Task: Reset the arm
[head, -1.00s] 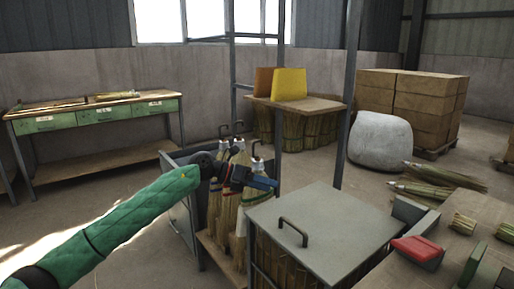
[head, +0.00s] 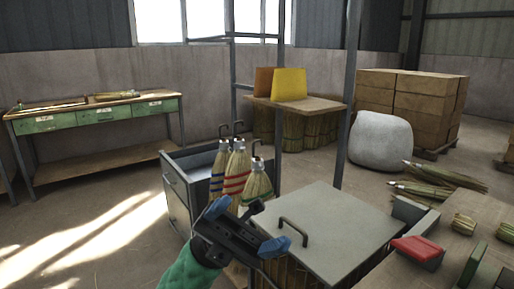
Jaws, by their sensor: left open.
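My left gripper (head: 247,222) shows at the lower middle, at the end of my green-sleeved arm. Its blue-tipped fingers are apart and nothing is between them. It appears in front of the brooms and beside the handle (head: 293,232) of the grey-topped box (head: 345,225). Several brooms (head: 236,172) with red, blue and green bands stand upright with hooks at the top, in or beside the grey cart (head: 180,200). The gripper hides their lower parts. My right gripper is not in view.
A workbench at right holds a red-topped block (head: 417,249) and straw bundles (head: 463,222). A green-drawered table (head: 95,115) stands at the back left. A metal post (head: 347,95) rises behind the grey-topped box. The floor at left is clear.

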